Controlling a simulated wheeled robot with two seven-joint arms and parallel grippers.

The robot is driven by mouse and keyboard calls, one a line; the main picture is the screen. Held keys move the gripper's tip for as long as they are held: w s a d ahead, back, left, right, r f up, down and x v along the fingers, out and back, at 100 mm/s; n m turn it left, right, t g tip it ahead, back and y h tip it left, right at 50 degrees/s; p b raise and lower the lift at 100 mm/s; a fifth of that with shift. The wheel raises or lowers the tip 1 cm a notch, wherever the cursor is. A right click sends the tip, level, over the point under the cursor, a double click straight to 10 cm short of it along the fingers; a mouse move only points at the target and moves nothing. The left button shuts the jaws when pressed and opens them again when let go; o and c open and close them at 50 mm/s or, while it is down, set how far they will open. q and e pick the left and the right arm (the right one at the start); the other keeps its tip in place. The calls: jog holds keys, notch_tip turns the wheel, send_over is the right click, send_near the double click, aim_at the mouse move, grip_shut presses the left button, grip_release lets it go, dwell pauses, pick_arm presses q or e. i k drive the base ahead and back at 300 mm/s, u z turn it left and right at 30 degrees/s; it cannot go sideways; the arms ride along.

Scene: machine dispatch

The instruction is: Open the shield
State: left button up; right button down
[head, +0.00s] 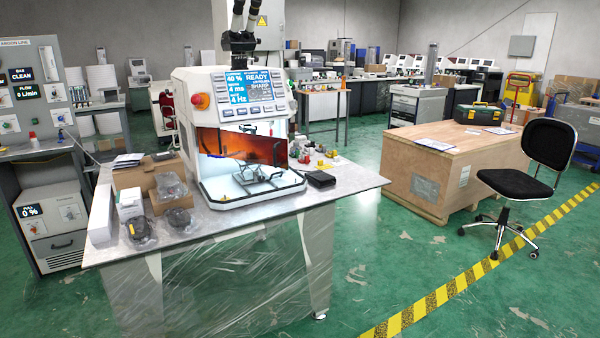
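A white benchtop machine (212,112) with a lit work chamber stands on the table. Its shield, a dark orange see-through panel (262,148), spans the upper part of the chamber's front opening. Below the panel, the bright chamber floor and a small metal fixture (262,178) show. Neither of my grippers is in view.
Cardboard boxes (135,178) and dark wrapped items crowd the table (225,222) left of the machine. A black box (320,179) lies to its right. A wooden crate (400,178) and a chair (525,180) stand further right. The green floor in front is clear.

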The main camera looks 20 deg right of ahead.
aim_at(265, 150)
jog(key=u, duration=0.7)
jog(key=k, duration=0.2)
jog(key=z, duration=1.65)
jog(key=i, duration=1)
jog(key=u, duration=0.75)
jog(key=i, duration=0.65)
jog(key=u, duration=0.55)
